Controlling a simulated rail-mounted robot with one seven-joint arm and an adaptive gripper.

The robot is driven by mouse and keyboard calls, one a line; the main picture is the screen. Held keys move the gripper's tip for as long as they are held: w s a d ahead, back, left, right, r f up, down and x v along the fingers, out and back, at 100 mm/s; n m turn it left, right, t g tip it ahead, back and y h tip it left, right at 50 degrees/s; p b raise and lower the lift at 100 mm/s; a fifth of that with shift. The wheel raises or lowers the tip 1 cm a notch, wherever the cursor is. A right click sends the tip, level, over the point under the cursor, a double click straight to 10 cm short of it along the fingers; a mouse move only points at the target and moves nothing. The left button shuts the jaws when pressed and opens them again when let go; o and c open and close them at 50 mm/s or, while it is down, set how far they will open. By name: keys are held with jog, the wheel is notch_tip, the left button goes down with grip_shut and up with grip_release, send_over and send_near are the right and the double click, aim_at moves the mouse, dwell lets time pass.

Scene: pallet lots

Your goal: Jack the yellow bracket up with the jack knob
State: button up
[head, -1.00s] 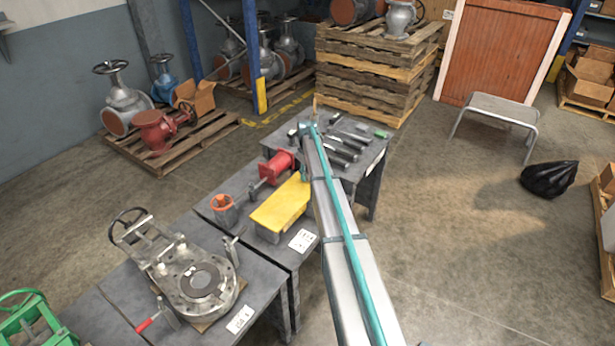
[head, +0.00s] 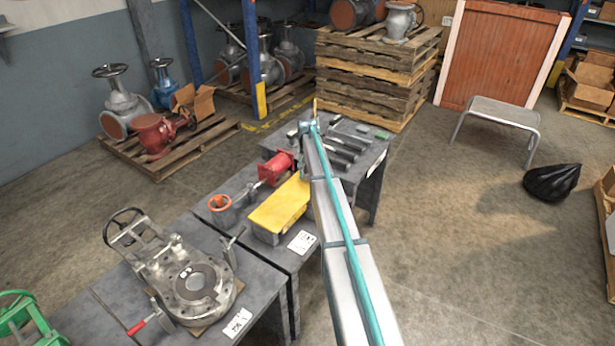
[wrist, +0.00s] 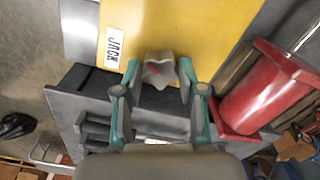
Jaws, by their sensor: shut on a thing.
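The yellow bracket (head: 280,205) sits on the grey workbench, left of my arm in the head view. In the wrist view its yellow face (wrist: 190,28) fills the top and carries a white JACK label (wrist: 113,47). The jack knob (wrist: 160,72) is a grey lobed knob with a red mark, at the bracket's near edge. My gripper (wrist: 159,77) has its teal fingers on both sides of the knob, shut on it. In the head view the knob and the fingers are hidden by my arm. I cannot tell how high the bracket stands.
A red vise-like block (head: 275,168) stands close to the bracket; it shows large in the wrist view (wrist: 268,88). An orange handwheel (head: 219,202) and a round steel flange fixture (head: 200,285) stand left along the benches. Dark bars (head: 343,150) lie beyond.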

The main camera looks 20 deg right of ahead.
jog(key=shift+m+b, duration=0.3)
jog(key=shift+m, duration=1.2)
jog(key=o, duration=1.1)
jog(key=shift+o, duration=0.2)
notch_tip(320, 180, up, 12)
